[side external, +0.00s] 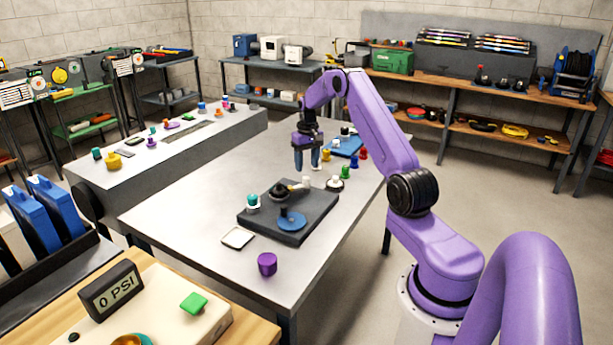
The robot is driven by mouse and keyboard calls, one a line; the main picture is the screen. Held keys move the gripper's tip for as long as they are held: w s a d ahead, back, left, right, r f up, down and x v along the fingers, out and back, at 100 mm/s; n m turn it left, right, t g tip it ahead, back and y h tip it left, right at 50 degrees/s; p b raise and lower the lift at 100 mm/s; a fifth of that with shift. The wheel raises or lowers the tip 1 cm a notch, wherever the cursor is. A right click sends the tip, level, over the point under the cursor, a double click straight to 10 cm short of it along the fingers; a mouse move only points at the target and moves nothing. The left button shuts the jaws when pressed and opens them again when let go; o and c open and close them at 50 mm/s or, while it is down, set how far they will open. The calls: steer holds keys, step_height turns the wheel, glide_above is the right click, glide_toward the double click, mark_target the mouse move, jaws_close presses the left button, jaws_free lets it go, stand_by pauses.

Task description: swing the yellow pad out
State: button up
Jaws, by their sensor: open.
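My gripper (307,160) points down above the far part of a dark board (262,228) on the grey table, its fingers apart and nothing seen between them. The board carries a dark round hub (280,191), a blue disc (291,221) and a teal-and-white knob (253,203). A small pale yellow piece (296,186) sticks out from the hub toward a white cylinder (307,182); it may be the yellow pad, but it is too small to be sure. The fingertips are just beyond this piece; whether they touch anything cannot be told.
A purple cylinder (267,264) and a pale square plate (238,238) lie in front of the board. A long grey duct (130,186) runs along the left. The table's left front is clear.

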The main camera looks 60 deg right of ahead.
mark_target(306, 177)
steer(key=shift+a+f, duration=0.1)
steer(key=shift+f, duration=2.5)
jaws_close()
